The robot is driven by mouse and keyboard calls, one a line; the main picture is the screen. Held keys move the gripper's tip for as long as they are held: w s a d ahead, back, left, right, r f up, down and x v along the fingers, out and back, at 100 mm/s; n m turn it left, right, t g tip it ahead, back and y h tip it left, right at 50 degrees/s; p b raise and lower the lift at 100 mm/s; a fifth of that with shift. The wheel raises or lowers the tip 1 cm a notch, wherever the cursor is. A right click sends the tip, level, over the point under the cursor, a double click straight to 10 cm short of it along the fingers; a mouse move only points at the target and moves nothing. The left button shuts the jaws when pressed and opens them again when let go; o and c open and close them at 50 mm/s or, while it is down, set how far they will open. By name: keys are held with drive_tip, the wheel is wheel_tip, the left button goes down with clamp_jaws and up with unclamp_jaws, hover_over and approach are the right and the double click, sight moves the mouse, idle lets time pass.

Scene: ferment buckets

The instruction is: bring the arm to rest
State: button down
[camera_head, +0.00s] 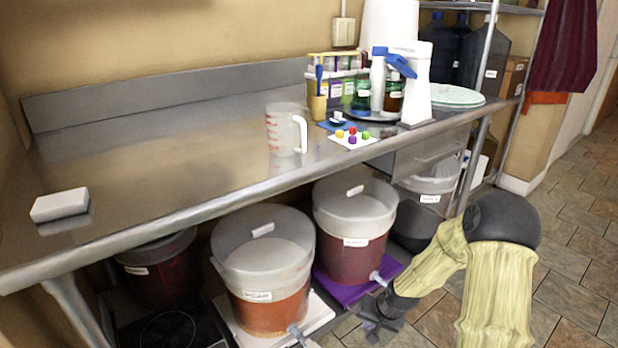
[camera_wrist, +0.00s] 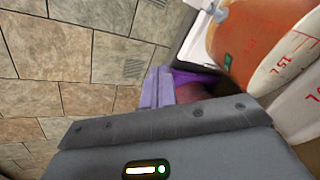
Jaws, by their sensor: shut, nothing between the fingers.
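My gripper (camera_head: 372,324) hangs low in the head view, over the tiled floor in front of the shelf. It is shut and empty. My arm (camera_head: 500,285), in a cream sleeve, bends at a dark joint and comes down to it from the right. In the wrist view the closed fingers (camera_wrist: 157,88) show over the tiles, beside a purple mat (camera_wrist: 194,77). The gripper is near the purple mat and the spigot of the dark red bucket (camera_head: 350,232); I cannot tell the exact gap.
An orange-filled bucket (camera_head: 263,310) stands on a white board under the steel table (camera_head: 160,175). On the table are a measuring jug (camera_head: 283,130), a white block (camera_head: 60,205) and a card with coloured balls (camera_head: 350,141). Open tiled floor (camera_head: 570,260) lies at right.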

drive_tip(key=s+r+n+h+p, duration=0.2)
drive_tip(key=s+r+n+p, duration=0.15)
drive_tip(key=s+r, duration=1.6)
wheel_tip(320, 180, up, 40)
drive_tip(key=w+p, duration=0.1)
drive_tip(key=p, duration=3.6)
drive_tip(key=shift+a+f+g, duration=0.2)
drive_tip(key=shift+a+g, duration=0.2)
drive_tip(key=shift+w, duration=0.1)
